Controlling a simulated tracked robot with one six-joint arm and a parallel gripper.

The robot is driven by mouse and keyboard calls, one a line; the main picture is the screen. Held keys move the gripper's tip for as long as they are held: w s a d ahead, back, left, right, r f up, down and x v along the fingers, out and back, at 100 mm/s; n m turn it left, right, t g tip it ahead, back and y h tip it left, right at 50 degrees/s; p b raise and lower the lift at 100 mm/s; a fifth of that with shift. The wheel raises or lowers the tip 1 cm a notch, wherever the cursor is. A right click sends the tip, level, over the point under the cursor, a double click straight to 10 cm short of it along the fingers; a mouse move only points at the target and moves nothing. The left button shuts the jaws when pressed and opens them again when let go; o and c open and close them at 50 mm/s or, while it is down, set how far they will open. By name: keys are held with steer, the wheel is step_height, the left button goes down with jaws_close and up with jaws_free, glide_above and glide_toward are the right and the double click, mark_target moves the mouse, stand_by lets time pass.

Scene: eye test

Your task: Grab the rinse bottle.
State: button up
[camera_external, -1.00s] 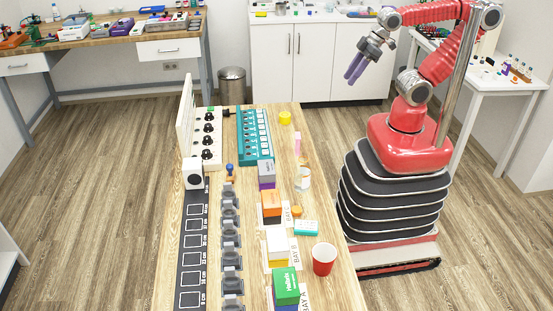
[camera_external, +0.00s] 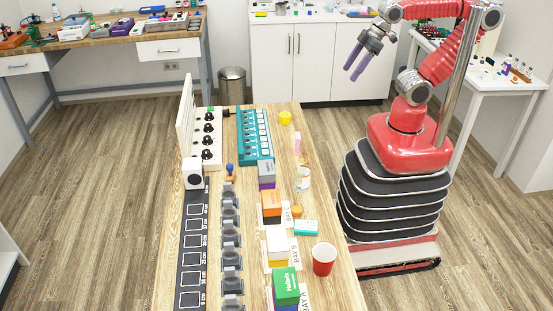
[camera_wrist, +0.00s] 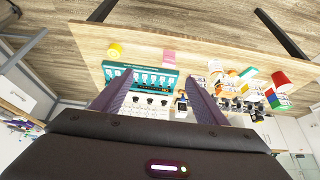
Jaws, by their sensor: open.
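I cannot make out a rinse bottle for certain in either view. My gripper (camera_external: 352,73) has two purple fingers and hangs in the air beyond the right side of the wooden table (camera_external: 328,285), pointing down and left. It is open and empty. In the wrist view the fingers of my gripper (camera_wrist: 158,77) stand apart, with the teal rack and the row of black knobs in sight between and beyond them. A small pink item (camera_external: 297,145) stands near the table's right edge; it also shows in the wrist view (camera_wrist: 175,57).
On the table are a yellow item (camera_external: 285,117), teal rack (camera_external: 248,140), white cup-like item (camera_external: 303,180), several boxes (camera_external: 286,286) and a red cup (camera_external: 324,258). A bin (camera_external: 232,84) stands on the floor. A side table (camera_external: 488,75) is behind my arm.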

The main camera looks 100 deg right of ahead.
steer(key=w+a+r+n+t, duration=0.1)
steer(key=w+r+t, duration=0.2)
steer(key=w, duration=0.7)
steer(key=w+a+r+n+t, duration=0.1)
steer(key=w+a+r+t, duration=0.15)
steer(key=w, duration=0.65)
steer(key=n+g+y, duration=0.1)
steer(key=n+y, duration=0.6)
steer(key=y, duration=0.2)
glide_above(304, 174)
steer(key=s+d, duration=0.3)
steer(key=d, duration=0.2)
step_height(304, 174, down, 4)
steer(key=r, duration=0.1)
steer(key=shift+m, duration=0.3)
steer(key=f, duration=3)
steer(key=shift+w+d+f, duration=0.15)
steer(key=shift+w, duration=0.05)
steer(key=shift+x, duration=1.3)
